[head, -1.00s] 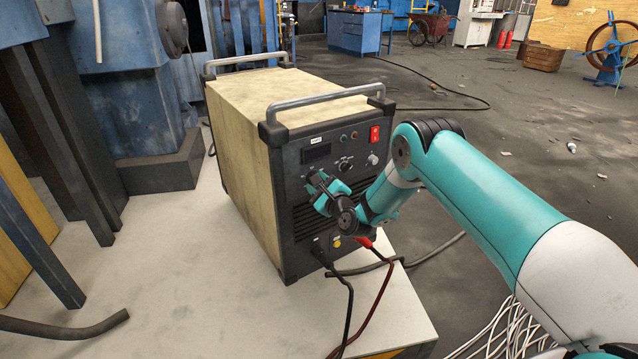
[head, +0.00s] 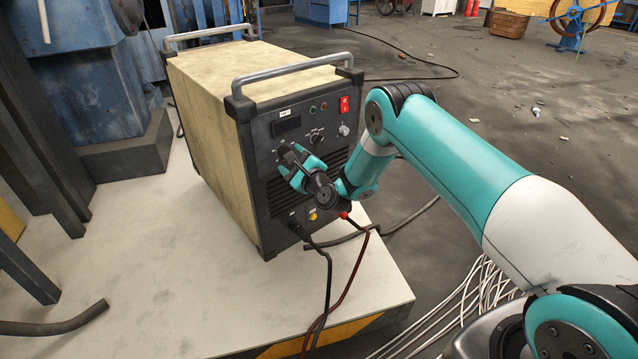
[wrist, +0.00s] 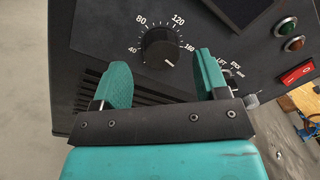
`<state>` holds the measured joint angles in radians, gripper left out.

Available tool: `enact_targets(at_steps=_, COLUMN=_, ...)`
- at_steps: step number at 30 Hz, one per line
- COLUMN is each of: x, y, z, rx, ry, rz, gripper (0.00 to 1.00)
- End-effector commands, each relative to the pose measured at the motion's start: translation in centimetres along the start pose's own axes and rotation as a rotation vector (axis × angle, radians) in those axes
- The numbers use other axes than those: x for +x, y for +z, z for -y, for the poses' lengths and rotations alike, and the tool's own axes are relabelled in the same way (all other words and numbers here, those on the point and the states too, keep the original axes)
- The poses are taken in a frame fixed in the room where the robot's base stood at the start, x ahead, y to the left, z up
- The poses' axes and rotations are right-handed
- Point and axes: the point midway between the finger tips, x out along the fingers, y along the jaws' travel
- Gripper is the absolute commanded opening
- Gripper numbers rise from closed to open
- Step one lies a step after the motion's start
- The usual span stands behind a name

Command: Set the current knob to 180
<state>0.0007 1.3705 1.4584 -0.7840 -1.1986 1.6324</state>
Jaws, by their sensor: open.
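The current knob (wrist: 160,47) is a round black dial on the dark front panel, with the labels 40, 80, 120 and 160 around it. Its white pointer line faces lower right, past the 160 label. My gripper (wrist: 162,72) is open, with one teal finger on each side of the knob in the wrist view. I see no contact with the knob; the depth between them is unclear. The welding machine (head: 205,100) has cream sides and a black front.
A dark display (wrist: 240,8), two indicator lamps and a red switch (wrist: 297,74) are right of the knob. A small selector knob (head: 317,136) is beside my gripper. Cables (head: 328,270) hang from the lower front. The machine stands on a pale platform (head: 130,270).

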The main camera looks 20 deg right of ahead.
Motion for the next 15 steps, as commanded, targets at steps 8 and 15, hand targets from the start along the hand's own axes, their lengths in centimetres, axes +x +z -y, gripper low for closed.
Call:
enact_targets(at_steps=8, x=-3.6, y=-0.3, z=-0.1, rx=0.005, ry=0.0, rz=-0.007, gripper=0.67)
enact_targets(at_steps=15, x=-5.7, y=-0.8, z=-0.6, rx=0.002, ry=-0.002, rz=-0.004, gripper=0.67)
